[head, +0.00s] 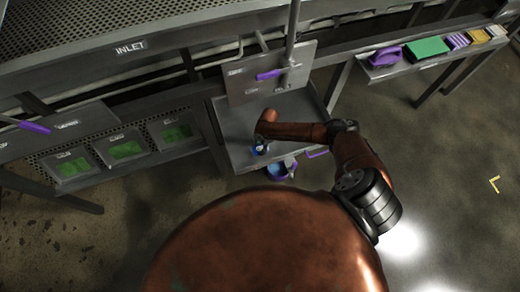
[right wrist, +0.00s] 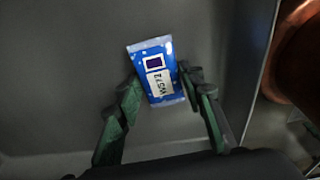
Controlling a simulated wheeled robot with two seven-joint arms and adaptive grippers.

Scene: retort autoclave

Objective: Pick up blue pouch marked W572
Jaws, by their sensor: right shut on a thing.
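The blue pouch marked W572 (right wrist: 157,75) shows in the right wrist view, with a white label and a dark square on its face. It lies between the two dark green fingers of my right gripper (right wrist: 160,90), which is shut on its sides. In the head view my right gripper (head: 261,146) is low over a grey tray (head: 235,155), mostly hidden by my arm. A small bit of blue shows there at the gripper. I cannot tell whether the pouch touches the tray. My left gripper is not in view.
An upright panel with a purple handle (head: 268,75) stands behind the tray. Bins with green contents (head: 127,149) are at left. A shelf at upper right holds a green block (head: 427,48) and purple items.

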